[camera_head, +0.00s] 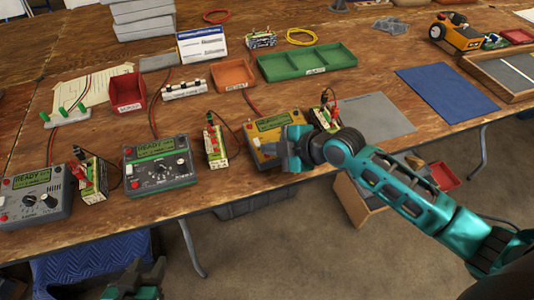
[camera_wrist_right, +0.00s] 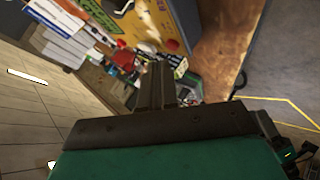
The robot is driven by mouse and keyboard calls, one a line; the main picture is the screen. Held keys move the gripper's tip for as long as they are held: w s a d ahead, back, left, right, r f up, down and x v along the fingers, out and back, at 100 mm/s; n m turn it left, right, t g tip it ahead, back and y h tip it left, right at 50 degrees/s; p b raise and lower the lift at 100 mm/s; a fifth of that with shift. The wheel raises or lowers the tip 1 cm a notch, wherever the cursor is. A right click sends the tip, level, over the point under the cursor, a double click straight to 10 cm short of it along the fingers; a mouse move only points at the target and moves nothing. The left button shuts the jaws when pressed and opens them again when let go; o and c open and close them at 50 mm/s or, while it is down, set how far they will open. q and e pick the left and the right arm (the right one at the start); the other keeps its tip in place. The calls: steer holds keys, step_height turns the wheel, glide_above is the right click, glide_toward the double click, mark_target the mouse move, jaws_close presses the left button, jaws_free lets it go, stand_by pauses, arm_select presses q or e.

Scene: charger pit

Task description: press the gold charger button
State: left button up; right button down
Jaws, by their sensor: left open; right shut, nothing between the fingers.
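The gold charger (camera_head: 264,142) sits near the table's front edge, right of the middle, its screen (camera_head: 272,122) lit. My right gripper (camera_head: 288,150) is in front of its right part and hides the controls there, including any button. In the head view I cannot tell whether it touches the charger. In the right wrist view the shut, empty right fingers (camera_wrist_right: 157,84) point towards a yellow-gold surface (camera_wrist_right: 138,30) with a dark knob and a red round part, likely the charger. My left gripper (camera_head: 135,281) is open, low at the bottom edge, away from the table.
A green charger (camera_head: 160,168) and a grey charger (camera_head: 35,197) stand to the left. Battery packs with red leads (camera_head: 215,145) stand between chargers. Bins (camera_head: 126,92) and a green tray (camera_head: 306,63) lie behind. A grey mat (camera_head: 375,115) is clear at right.

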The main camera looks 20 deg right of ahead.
steer(key=shift+w+f+b, duration=0.1)
steer(key=shift+f+b, duration=0.2)
steer(key=shift+f, duration=0.1)
steer(key=shift+f+b, duration=0.3)
steer(key=shift+f, duration=0.1)
stand_by(0.5)
stand_by(0.4)
steer(key=shift+r+p, duration=0.75)
steer(key=shift+p, duration=0.1)
steer(key=r+p, duration=0.1)
steer(key=r, duration=0.1)
steer(key=s+r+p, duration=0.1)
steer(key=r+p, duration=0.1)
steer(key=r, duration=0.1)
